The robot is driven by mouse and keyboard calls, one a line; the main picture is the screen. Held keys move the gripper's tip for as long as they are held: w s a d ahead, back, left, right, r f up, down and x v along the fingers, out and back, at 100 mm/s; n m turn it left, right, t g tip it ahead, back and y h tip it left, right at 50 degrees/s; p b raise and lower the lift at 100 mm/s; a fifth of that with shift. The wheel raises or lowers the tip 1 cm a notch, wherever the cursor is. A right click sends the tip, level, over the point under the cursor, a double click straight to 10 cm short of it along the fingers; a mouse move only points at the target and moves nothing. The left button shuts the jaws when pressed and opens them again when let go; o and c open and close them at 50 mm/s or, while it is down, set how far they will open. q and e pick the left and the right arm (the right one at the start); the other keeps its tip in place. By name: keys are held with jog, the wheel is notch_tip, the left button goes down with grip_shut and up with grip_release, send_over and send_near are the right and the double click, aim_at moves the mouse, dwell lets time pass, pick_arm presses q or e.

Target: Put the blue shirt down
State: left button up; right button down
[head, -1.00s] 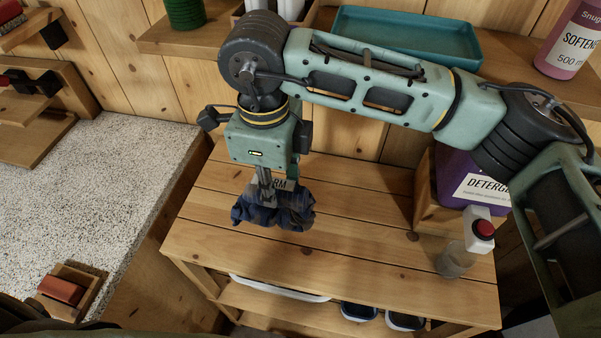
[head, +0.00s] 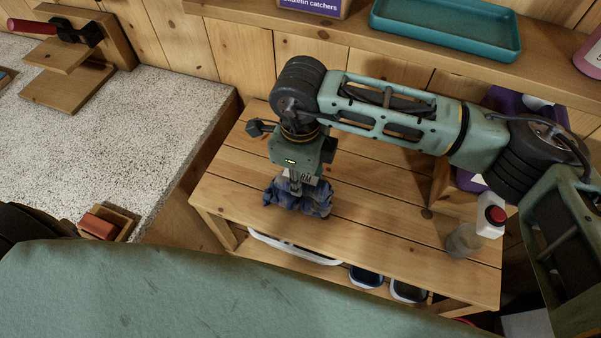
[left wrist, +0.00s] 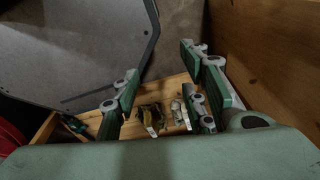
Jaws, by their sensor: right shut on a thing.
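The blue shirt (head: 305,202) is a dark, crumpled bundle in the head view. It hangs below my right gripper (head: 294,186), which is shut on it and points down. The shirt is over the left part of the slatted wooden bench (head: 365,225). I cannot tell whether its underside touches the slats. My left gripper (left wrist: 165,100) shows in the left wrist view with its fingers wide apart and nothing between them. The left gripper is not visible in the head view.
A bottle with a red button (head: 490,215) and a clear jar (head: 463,241) stand at the bench's right end. A speckled counter (head: 130,100) lies left. The bench's middle is clear.

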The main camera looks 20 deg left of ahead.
jog(key=shift+f, duration=0.1)
jog(key=c, duration=1.4)
grip_release()
jog(key=shift+c, duration=0.2)
pick_arm(q)
jog(key=shift+s+a+f, duration=0.1)
jog(key=shift+s+f, duration=0.05)
jog(key=shift+s, duration=0.45)
jog(key=shift+s+f, duration=0.1)
jog(key=shift+s, duration=0.5)
pick_arm(e)
jog(key=shift+o, duration=0.2)
jog(key=shift+r, duration=0.25)
pick_arm(q)
jog(key=f+b, duration=0.1)
jog(key=b, duration=0.1)
jog(key=f+b, duration=0.1)
jog(key=f, duration=0.1)
jog(key=shift+w+f+b, duration=0.25)
jog(key=shift+w+b, duration=0.1)
jog(key=shift+b, duration=0.05)
pick_arm(e)
notch_tip(320, 180, up, 12)
jog(key=shift+f, duration=0.1)
